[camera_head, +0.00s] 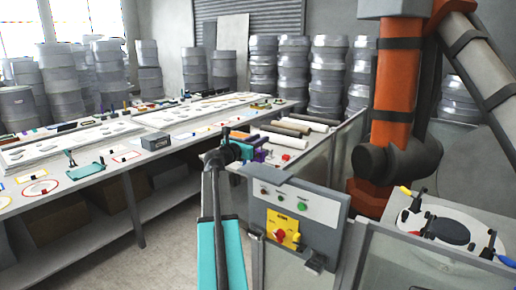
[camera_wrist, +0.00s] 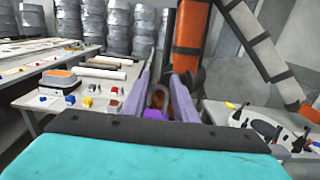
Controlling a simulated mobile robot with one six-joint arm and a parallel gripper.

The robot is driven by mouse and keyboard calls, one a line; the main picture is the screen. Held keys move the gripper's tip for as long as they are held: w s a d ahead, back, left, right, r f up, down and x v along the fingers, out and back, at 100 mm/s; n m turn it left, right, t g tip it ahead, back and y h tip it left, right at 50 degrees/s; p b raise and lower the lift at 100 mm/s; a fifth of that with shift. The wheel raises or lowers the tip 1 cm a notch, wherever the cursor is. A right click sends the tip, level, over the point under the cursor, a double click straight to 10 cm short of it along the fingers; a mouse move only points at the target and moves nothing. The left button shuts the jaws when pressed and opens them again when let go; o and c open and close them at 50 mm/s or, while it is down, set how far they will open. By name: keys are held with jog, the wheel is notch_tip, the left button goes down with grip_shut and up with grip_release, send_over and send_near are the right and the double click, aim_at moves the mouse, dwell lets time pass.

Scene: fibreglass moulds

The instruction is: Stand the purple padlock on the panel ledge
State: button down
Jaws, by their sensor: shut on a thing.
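The purple padlock (camera_wrist: 155,114) is between the two lavender fingers of my gripper (camera_wrist: 166,84) in the wrist view. Its grey shackle arches up and its purple body is low, partly hidden by the dark wrist edge. My gripper is shut on it. In the head view my gripper (camera_head: 252,151) is small, at the end of my teal arm, above and behind the left end of the panel ledge (camera_head: 290,183). The padlock is hard to make out there. The ledge is a grey strip along the top of the control panel (camera_head: 300,206) and looks bare.
Beyond my gripper, white rolls (camera_head: 283,140) and small coloured blocks lie on a table. An orange robot arm (camera_head: 392,105) stands behind a fence at the right. A long workbench (camera_head: 60,188) with moulds runs along the left. The floor between is clear.

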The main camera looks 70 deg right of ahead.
jog(key=shift+w+d, duration=0.25)
jog(key=shift+d, duration=0.2)
jog(key=shift+a+f+p, duration=0.1)
jog(key=shift+f+p, duration=0.7)
jog(key=shift+f, duration=1)
jog(key=shift+f, duration=0.1)
jog(key=c, duration=1.4)
grip_release()
jog(key=shift+c, duration=0.2)
jog(key=b+v, duration=0.3)
jog(key=v, duration=0.9)
